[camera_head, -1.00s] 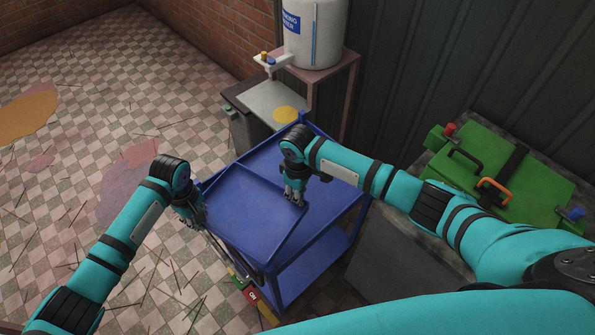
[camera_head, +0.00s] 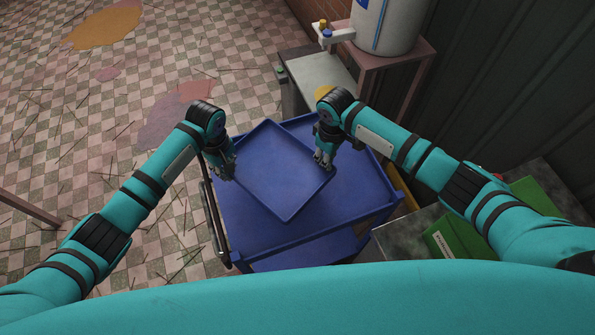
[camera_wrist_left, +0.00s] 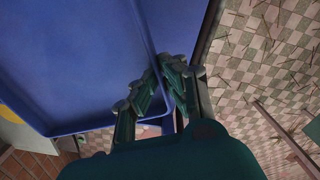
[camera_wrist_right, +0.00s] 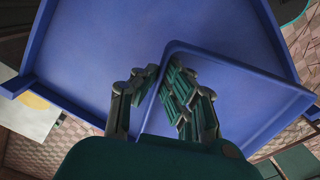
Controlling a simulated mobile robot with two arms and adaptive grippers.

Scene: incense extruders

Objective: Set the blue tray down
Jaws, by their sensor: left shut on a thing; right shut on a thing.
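The blue tray (camera_head: 277,172) is a shallow rectangle with a low rim, lying roughly level over the top of the blue cart (camera_head: 350,199) and turned at an angle to it. My left gripper (camera_head: 229,173) is shut on the tray's left rim. My right gripper (camera_head: 324,163) is shut on its right rim. The tray's rim runs between the fingers in the left wrist view (camera_wrist_left: 150,62) and in the right wrist view (camera_wrist_right: 232,68). The tray looks empty. I cannot tell whether its underside touches the cart top.
The cart has a raised edge and a side handle (camera_head: 214,222). Behind it stand a grey bench (camera_head: 318,76) and a white tank (camera_head: 388,22) on a stand. A green box (camera_head: 461,240) is at right. Bare cart top shows in front of the tray; thin sticks litter the floor.

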